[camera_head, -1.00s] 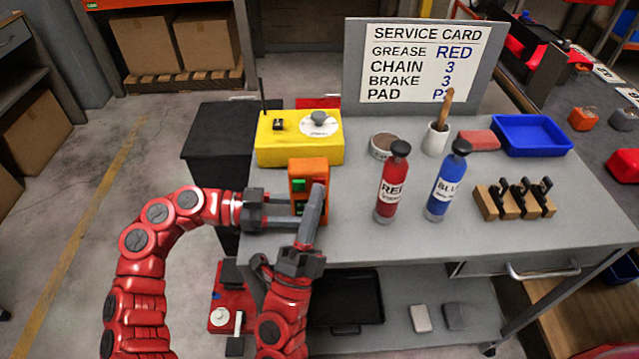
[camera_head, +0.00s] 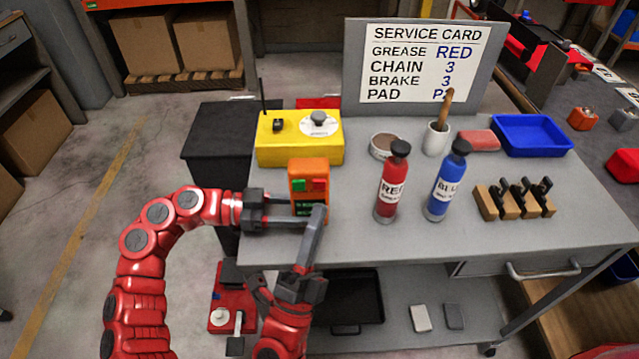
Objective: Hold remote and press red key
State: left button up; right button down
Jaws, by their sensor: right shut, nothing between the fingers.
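The orange remote (camera_head: 309,168) stands near the table's left front part. On its face are a green key (camera_head: 299,185) at left and a red key (camera_head: 319,184) at right, with a dark, green-lettered panel below. My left gripper (camera_head: 296,211) reaches in from the left, its two fingers around the remote's lower part; it appears shut on it. My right gripper (camera_head: 318,209) comes up from below, shut and empty, its tips in front of the lower panel, just below the red key. They hide part of the remote's lower right. Contact there cannot be told.
A yellow box (camera_head: 298,152) with a knob is behind the remote. A red bottle (camera_head: 392,185) and blue bottle (camera_head: 446,183) stand to the right. Further right are a wooden block with black clips (camera_head: 512,203) and a blue tray (camera_head: 532,150). The front right tabletop is clear.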

jog(key=s, duration=0.2)
jog(key=shift+s, duration=0.35)
dwell(0.4)
pick_arm(q)
jog(key=o, duration=1.3)
jog(key=shift+o, duration=0.2)
jog(key=shift+a, duration=0.1)
